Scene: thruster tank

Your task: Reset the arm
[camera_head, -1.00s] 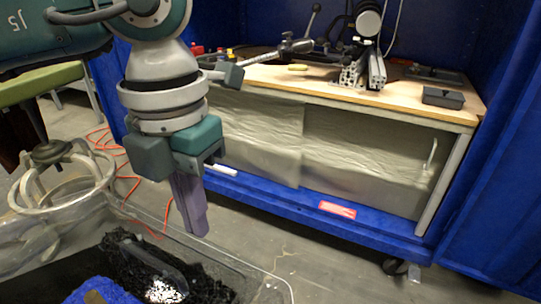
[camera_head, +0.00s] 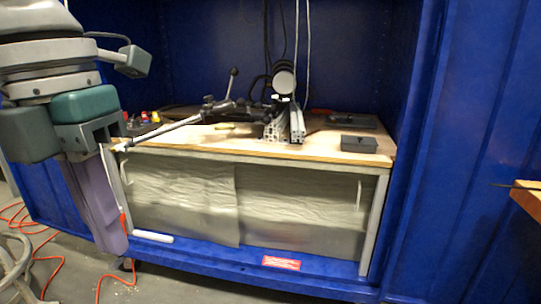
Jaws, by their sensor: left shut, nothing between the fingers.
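My left gripper (camera_head: 110,240) hangs at the left of the head view, with its purple fingers pointing down and pressed together. Nothing shows between them. The gripper is in front of the blue cabinet's left part and hides some of it. My right arm and gripper are not in the head view.
A wooden workbench (camera_head: 240,140) stands inside the blue cabinet (camera_head: 415,150), holding a metal rail fixture (camera_head: 287,122) and a dark box (camera_head: 358,144). White sliding panels (camera_head: 300,205) close its front. Orange cable (camera_head: 50,262) lies on the floor at left. A wooden edge (camera_head: 527,199) shows at right.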

